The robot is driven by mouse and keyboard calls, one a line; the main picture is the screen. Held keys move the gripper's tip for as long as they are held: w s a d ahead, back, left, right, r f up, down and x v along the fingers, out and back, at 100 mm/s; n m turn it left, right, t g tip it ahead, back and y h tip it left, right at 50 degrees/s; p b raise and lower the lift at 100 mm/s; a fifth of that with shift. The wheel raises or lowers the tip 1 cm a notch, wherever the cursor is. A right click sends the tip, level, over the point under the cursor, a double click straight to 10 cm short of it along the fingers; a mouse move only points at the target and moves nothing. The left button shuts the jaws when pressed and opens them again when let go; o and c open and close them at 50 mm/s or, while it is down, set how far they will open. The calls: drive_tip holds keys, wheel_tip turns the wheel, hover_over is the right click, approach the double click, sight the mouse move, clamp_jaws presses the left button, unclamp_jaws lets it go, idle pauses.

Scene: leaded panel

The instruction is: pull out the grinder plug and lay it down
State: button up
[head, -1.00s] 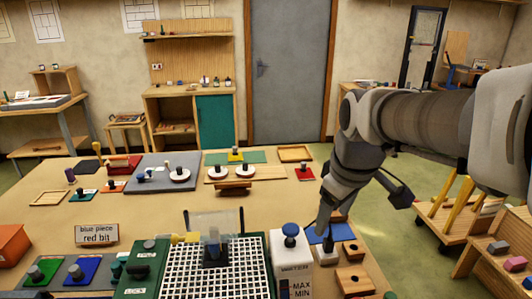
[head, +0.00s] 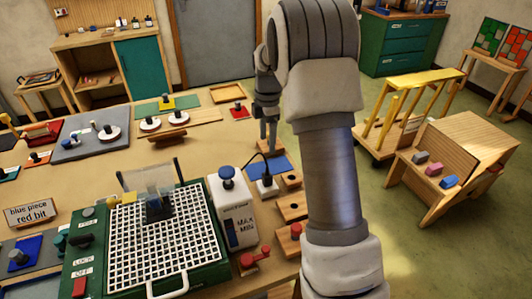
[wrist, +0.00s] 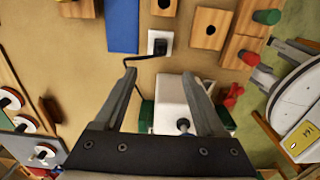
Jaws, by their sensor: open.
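The grinder plug (wrist: 160,46) is small and black. It sits in a white socket plate (wrist: 153,36) on the table, with a black cord running from it. In the head view the plug (head: 267,180) stands right of the white tank, at the blue mat's near edge. The grinder (head: 165,243) is green with a white grid top. My gripper (wrist: 159,74) is open and empty, its fingers spread to either side of the plug's line but short of it in the wrist picture. In the head view my gripper (head: 269,148) is above and behind the plug.
A white tank (head: 235,218) with a blue knob stands beside the grinder. A blue mat (head: 283,167) lies close to the socket. Wooden blocks with holes (head: 291,207) stand near the right table edge. Bare tabletop (wrist: 85,55) shows left of the socket in the wrist view.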

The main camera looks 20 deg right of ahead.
sight(267, 174)
wheel_tip(267, 174, down, 17)
drive_tip(key=shift+r+p, duration=0.15)
drive_tip(key=shift+p, duration=0.8)
clamp_jaws()
